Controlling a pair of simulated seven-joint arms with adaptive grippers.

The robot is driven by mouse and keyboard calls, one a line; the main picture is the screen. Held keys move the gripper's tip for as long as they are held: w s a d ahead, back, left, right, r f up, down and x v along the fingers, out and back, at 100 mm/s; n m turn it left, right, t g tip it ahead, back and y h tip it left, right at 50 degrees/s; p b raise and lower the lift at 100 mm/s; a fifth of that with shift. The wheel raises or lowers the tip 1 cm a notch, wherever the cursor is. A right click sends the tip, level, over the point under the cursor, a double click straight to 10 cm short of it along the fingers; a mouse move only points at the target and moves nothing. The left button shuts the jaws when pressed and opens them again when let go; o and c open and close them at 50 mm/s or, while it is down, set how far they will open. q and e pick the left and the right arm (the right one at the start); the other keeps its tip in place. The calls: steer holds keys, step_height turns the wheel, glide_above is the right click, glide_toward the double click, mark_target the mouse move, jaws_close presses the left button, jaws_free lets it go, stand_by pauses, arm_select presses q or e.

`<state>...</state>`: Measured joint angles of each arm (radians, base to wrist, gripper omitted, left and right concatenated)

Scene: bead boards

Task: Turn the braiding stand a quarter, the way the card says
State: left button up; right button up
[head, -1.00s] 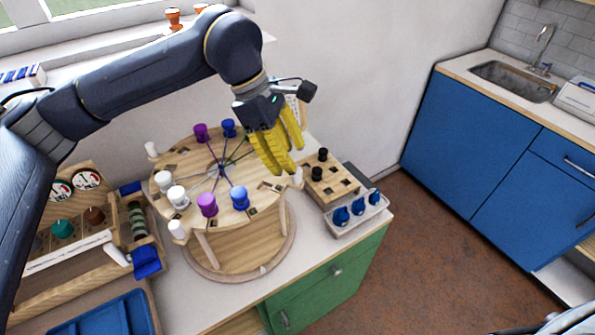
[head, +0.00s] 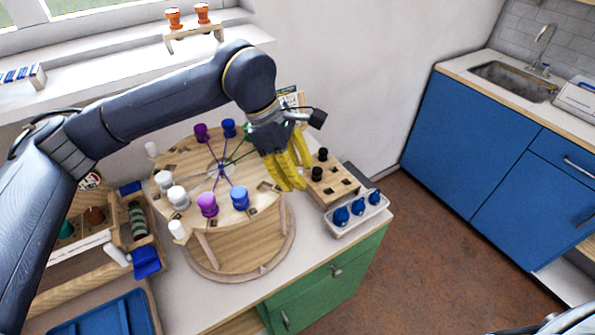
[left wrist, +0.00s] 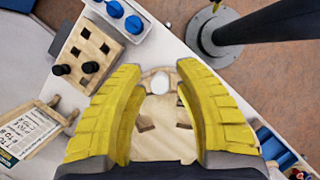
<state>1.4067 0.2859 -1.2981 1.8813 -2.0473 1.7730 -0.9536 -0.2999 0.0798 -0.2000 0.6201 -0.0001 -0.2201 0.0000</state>
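The braiding stand (head: 240,250) is a round wooden disc on a round base, with purple, blue, white and green bobbins and coloured threads meeting at its centre. White knobs stick out at its rim, one at the back left (head: 151,149) and one at the front left (head: 178,230). My left gripper (head: 292,186) is at the disc's right edge, fingers pointing down. In the left wrist view its yellow fingers are apart, with a white knob (left wrist: 159,83) between them and gaps visible. The card (left wrist: 27,130) stands behind, partly hidden in the head view (head: 290,100). My right gripper is out of view.
A wooden block with holes and black pegs (head: 338,186) and a white tray of blue items (head: 345,228) stand close right of the gripper. A wooden rack (head: 85,248) and blue tray (head: 110,318) are at the left. The counter's front right edge is near.

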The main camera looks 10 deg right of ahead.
arm_select(q)
jaws_close()
steer(key=shift+s, duration=0.1)
stand_by(0.3)
